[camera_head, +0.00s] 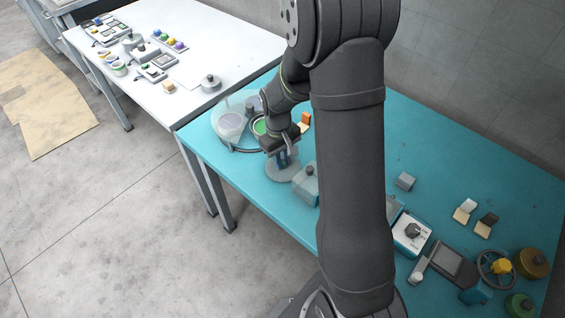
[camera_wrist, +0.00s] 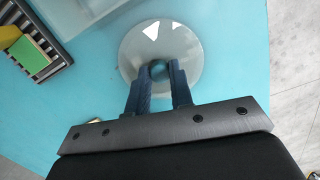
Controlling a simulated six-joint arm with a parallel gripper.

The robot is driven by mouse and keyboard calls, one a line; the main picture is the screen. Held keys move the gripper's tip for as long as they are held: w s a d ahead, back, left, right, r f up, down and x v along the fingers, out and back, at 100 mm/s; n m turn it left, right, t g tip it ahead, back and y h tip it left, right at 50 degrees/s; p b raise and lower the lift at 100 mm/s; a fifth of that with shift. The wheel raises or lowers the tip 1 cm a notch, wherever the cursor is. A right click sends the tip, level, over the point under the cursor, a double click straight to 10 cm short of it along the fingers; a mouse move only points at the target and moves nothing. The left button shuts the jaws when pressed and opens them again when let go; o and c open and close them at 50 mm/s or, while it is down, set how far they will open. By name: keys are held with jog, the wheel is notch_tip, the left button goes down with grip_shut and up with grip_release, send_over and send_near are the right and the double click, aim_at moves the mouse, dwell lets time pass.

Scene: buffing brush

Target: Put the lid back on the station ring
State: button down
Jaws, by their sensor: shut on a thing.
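The lid (camera_head: 280,176) is a pale, see-through disc under my gripper (camera_head: 284,158) on the teal table in the head view. In the wrist view the lid (camera_wrist: 190,50) lies flat beneath the fingers, and my gripper (camera_wrist: 160,72) is shut on its small dark knob. I cannot tell whether the lid touches the table. The likely station ring (camera_head: 240,147) is a round, dark-rimmed station just left of and behind the lid, with purple and green round pots in it. My arm hides part of it.
A grey box with a knob (camera_head: 307,184) stands close right of the lid. In the wrist view a dark slotted rack (camera_wrist: 52,48) with a green block lies left. A white table (camera_head: 190,45) with small items stands behind. The teal table's front-left edge is near.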

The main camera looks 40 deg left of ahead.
notch_tip(320, 180, up, 9)
jog(key=w+a+r+n+t+y, duration=0.1)
jog(key=w+a+r+n, duration=0.15)
jog(key=a+n, duration=0.65)
jog(key=w+a+r+n+t+y, duration=0.1)
jog(key=w+a+n, duration=0.3)
jog(key=n, duration=1.1)
jog(key=shift+s+d+f, duration=0.1)
jog(key=shift+f, duration=1.5)
jog(key=shift+s+d+f, duration=0.1)
jog(key=shift+f, duration=1.5)
jog(key=shift+f, duration=0.15)
jog(key=c, duration=0.7)
grip_release()
